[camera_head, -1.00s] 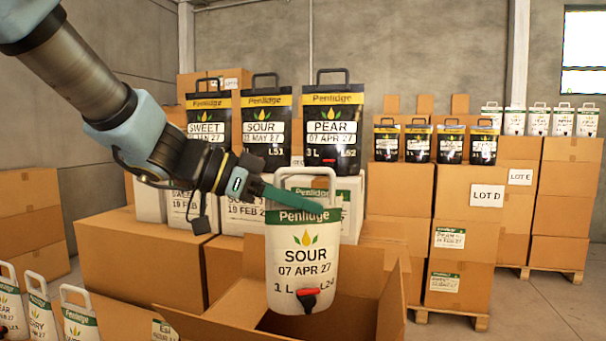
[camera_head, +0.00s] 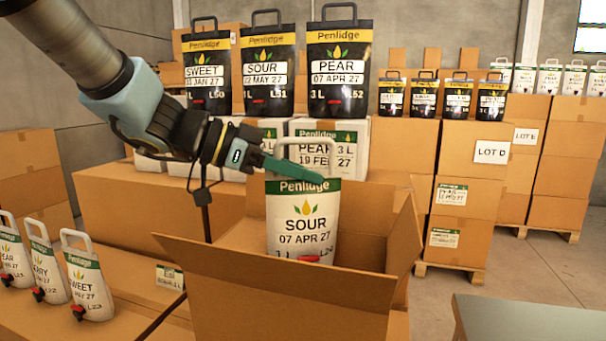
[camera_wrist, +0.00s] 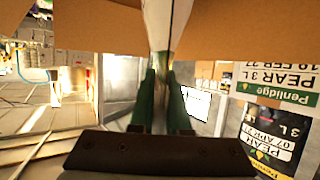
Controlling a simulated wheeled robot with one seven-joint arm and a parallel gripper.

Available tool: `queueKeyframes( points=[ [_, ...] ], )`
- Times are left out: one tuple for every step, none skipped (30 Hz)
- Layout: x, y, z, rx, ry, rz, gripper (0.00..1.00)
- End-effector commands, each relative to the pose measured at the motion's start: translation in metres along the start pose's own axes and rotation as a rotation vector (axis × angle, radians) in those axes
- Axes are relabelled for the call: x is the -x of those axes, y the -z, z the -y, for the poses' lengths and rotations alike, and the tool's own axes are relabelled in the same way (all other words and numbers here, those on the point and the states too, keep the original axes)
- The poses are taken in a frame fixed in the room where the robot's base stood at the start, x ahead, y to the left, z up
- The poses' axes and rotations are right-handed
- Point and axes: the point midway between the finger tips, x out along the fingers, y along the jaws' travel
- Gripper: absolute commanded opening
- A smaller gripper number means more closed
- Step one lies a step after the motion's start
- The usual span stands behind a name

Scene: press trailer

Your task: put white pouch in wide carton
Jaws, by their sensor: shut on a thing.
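The white pouch (camera_head: 302,218) has a green Penlidge band and reads SOUR 07 APR 27. It hangs upright from its white handle. My gripper (camera_head: 318,179), with green fingers, is shut on that handle. The wide carton (camera_head: 290,306) stands open with its flaps out. In the wrist view, my green fingers (camera_wrist: 160,98) close on the pouch's pale edge (camera_wrist: 166,28), with brown cardboard on both sides.
Several white pouches (camera_head: 88,285) stand at the lower left beside a small label. Black pouches (camera_head: 338,66) stand on white boxes (camera_head: 335,160) behind the carton. Stacked cartons (camera_head: 470,190) are at right. A grey surface (camera_head: 530,320) shows at lower right.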

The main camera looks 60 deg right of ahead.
Motion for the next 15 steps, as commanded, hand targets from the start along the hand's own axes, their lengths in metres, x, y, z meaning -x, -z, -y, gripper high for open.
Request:
queueKeyframes(
  points=[
    [-0.0035,-0.0069,0.0002,-0.003,0.001,-0.004,0.00],
    [-0.0043,-0.0088,0.0002,-0.003,0.001,-0.004,0.00],
    [-0.0052,-0.0109,0.0002,-0.003,0.001,-0.004,0.00],
    [-0.0057,-0.0122,0.0002,-0.003,0.001,-0.004,0.00],
    [-0.0061,-0.0132,0.0002,-0.003,0.001,-0.004,0.00],
    [-0.0065,-0.0142,0.0002,-0.004,0.001,-0.004,0.00],
    [-0.0067,-0.0146,0.0003,-0.004,0.001,-0.004,0.00],
    [-0.0068,-0.0148,0.0003,-0.004,0.001,-0.004,0.00],
    [-0.0067,-0.0148,0.0003,-0.004,0.001,-0.004,0.00],
    [-0.0067,-0.0147,0.0003,-0.003,0.001,-0.004,0.00],
    [-0.0066,-0.0145,0.0003,-0.004,0.001,-0.004,0.00],
    [-0.0064,-0.0142,0.0003,-0.003,0.001,-0.004,0.00],
    [-0.0063,-0.0140,0.0003,-0.003,0.001,-0.004,0.00],
    [-0.0063,-0.0139,0.0003,-0.003,0.001,-0.004,0.00],
    [-0.0062,-0.0139,0.0004,-0.003,0.001,-0.004,0.00]
  ],
)
